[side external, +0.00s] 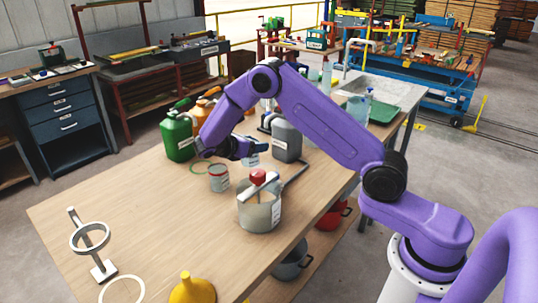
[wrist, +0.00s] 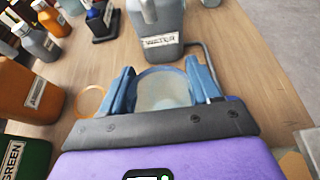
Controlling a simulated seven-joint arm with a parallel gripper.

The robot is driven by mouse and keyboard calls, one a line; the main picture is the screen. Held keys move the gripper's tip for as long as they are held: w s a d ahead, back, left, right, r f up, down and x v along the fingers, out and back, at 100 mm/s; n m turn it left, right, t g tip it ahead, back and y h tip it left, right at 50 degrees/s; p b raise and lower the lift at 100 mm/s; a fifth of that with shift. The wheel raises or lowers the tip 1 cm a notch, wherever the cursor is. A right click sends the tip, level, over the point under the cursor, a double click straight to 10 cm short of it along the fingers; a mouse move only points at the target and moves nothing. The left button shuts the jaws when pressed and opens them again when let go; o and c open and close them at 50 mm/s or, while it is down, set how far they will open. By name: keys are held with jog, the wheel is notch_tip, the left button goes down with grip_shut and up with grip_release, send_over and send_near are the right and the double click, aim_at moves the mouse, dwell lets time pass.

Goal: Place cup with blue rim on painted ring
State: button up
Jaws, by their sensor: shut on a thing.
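My gripper (side external: 254,147) is over the middle of the table, its blue fingers shut on a pale cup (side external: 251,159). In the wrist view the cup (wrist: 163,92) sits between the fingers of my gripper (wrist: 162,78); its rim looks pale blue-grey. I cannot tell whether its base touches the table. A green painted ring (side external: 192,168) lies left of my gripper, partly hidden by my arm. A pale ring (side external: 104,291) lies at the table's front left. The wrist view shows an orange ring (wrist: 78,104) left of my gripper.
A second cup with a reddish rim (side external: 219,184) and a lidded pot with red knob (side external: 259,216) stand close by. A green jug (side external: 178,140), a grey water jug (side external: 287,141) and an orange jug (wrist: 32,92) stand behind. A ring stand (side external: 90,236) and yellow funnel (side external: 192,291) are in front.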

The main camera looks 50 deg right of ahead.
aim_at(254, 160)
notch_tip(254, 160, down, 6)
jog(key=shift+f, duration=0.1)
jog(key=d, duration=0.2)
jog(key=shift+d, duration=1.15)
jog(key=d, duration=0.3)
jog(key=shift+d+f, duration=0.25)
jog(key=shift+d, duration=0.15)
jog(key=shift+f, duration=0.2)
jog(key=shift+f, duration=0.15)
jog(key=o, duration=1)
